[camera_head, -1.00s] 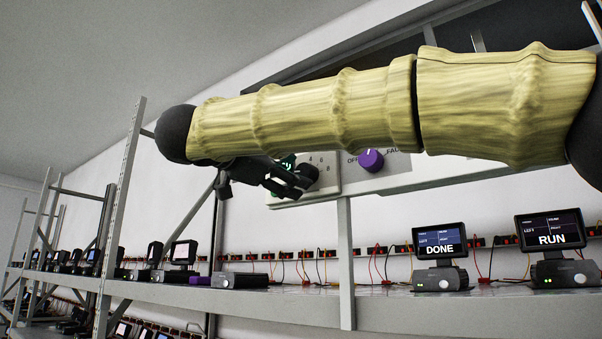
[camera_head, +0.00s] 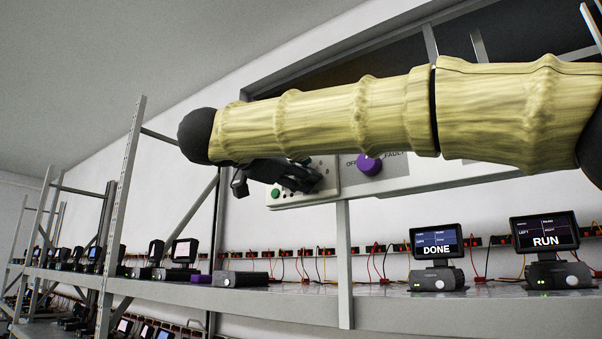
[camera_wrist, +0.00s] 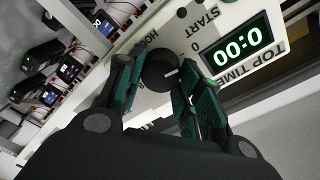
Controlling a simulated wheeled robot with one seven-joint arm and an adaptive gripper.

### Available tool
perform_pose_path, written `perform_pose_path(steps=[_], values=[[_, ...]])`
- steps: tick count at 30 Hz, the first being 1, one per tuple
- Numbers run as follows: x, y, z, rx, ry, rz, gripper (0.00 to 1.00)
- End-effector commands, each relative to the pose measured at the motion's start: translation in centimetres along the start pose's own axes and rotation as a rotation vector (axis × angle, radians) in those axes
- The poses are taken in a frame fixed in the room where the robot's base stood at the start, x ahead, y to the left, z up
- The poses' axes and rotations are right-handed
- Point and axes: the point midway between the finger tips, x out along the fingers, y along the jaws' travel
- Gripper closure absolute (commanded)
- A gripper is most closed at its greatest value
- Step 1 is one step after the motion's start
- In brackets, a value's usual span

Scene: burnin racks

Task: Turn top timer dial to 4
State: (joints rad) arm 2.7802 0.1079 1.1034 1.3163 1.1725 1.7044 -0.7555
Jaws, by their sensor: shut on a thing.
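The top timer dial (camera_wrist: 157,72) is a round black knob with a pale pointer mark, in the middle of the wrist view. It sits on the pale timer panel (camera_wrist: 262,85), whose display (camera_wrist: 238,47) reads 0:00 beside the words TOP TIMER. The panel also shows in the head view (camera_head: 323,190). My gripper (camera_wrist: 155,82) has its green-edged fingers on both sides of the dial and is shut on it. In the head view my gripper (camera_head: 300,178) is at the panel and covers the dial there.
A purple knob (camera_head: 369,164) marked OFF and FAULT is right of the timer panel. Below, the shelf (camera_head: 300,300) carries a DONE unit (camera_head: 437,258) and a RUN unit (camera_head: 547,250).

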Motion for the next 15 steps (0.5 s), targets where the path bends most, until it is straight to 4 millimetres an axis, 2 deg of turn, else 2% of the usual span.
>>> perform_pose_path(steps=[8, 15], values=[[-0.03, 0.3, 0.59, 0.062, -0.006, 0.006, 0.88], [-0.04, 0.43, 0.74, 0.229, -0.013, 0.015, 0.88]])
